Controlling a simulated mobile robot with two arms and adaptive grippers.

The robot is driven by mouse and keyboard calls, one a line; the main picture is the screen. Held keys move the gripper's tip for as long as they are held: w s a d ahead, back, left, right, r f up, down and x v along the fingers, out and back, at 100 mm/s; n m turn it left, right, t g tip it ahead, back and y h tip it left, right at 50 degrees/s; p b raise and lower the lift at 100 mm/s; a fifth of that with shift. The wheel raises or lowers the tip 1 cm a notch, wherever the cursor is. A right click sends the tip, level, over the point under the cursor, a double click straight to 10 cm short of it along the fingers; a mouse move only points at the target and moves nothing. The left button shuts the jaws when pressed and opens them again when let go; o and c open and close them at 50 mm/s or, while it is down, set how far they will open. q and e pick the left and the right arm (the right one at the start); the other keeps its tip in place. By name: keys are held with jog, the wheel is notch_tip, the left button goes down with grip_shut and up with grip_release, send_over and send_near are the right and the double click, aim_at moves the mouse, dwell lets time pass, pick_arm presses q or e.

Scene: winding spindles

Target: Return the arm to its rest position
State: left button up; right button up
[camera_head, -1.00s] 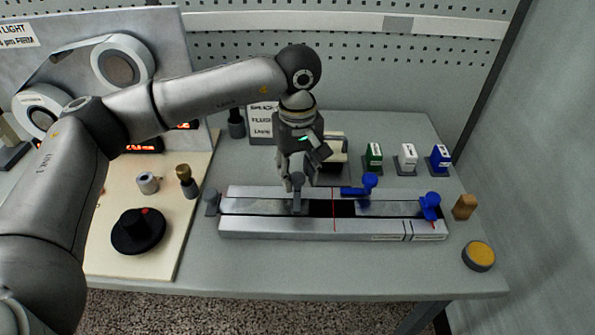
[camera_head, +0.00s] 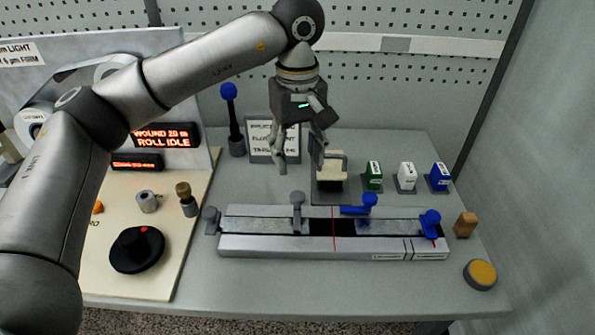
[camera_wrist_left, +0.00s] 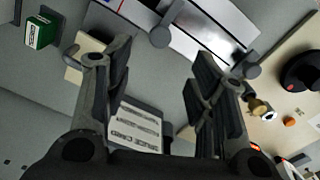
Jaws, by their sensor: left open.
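My left arm comes in from the left in the head view. Its gripper (camera_head: 300,168) hangs fingers down above the table, behind the metal rail fixture (camera_head: 270,243). The fingers are apart with nothing between them. In the left wrist view the open gripper (camera_wrist_left: 165,95) also shows empty, with the rail fixture (camera_wrist_left: 215,30) beyond the fingertips. The grey knob (camera_head: 297,198) on the rail stands in front of the gripper, apart from it. My right gripper is not in view.
A card stand (camera_head: 262,140) and a cream block on a dark base (camera_head: 330,172) are close to the gripper. Green (camera_head: 373,174), white (camera_head: 406,176) and blue (camera_head: 439,176) blocks stand to the right. A blue-topped post (camera_head: 230,92) stands behind. A yellow button (camera_head: 481,273) is at front right.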

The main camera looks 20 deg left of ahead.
pick_arm(q)
jog(key=shift+r, duration=0.95)
